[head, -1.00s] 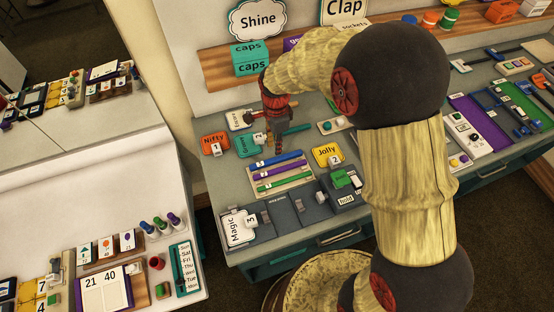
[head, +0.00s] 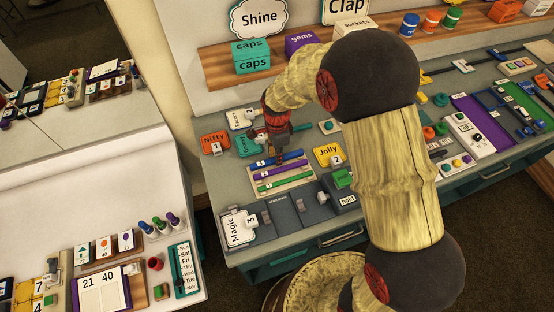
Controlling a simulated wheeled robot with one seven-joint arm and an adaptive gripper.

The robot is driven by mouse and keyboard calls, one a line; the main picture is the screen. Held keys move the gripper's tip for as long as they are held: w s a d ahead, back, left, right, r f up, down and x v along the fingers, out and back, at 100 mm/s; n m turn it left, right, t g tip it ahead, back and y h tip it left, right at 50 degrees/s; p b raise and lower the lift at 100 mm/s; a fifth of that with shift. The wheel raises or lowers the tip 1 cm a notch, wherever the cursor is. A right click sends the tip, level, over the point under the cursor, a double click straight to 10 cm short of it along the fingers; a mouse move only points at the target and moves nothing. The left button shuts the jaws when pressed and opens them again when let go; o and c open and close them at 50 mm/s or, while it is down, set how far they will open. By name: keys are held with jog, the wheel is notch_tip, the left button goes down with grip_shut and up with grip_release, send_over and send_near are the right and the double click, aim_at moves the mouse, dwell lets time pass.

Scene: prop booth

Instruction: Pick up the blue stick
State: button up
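The blue stick (head: 263,162) lies at the back of a beige rack (head: 308,183), above a purple stick (head: 275,174) and a green stick (head: 280,184) in the picture. A small white numbered tag sits on each stick. My gripper (head: 279,158) points down right over the middle of the blue stick and hides part of it. Its fingertips are small and dark here, so I cannot tell whether they touch the stick or how far apart they are.
An orange Nifty card (head: 214,138) and a teal card (head: 245,146) lie left of my gripper. A yellow Jolly card (head: 326,153) lies to the right. A grey panel (head: 285,211) and the Magic card (head: 238,229) are in front. The wooden shelf (head: 220,83) is behind.

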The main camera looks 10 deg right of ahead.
grip_shut()
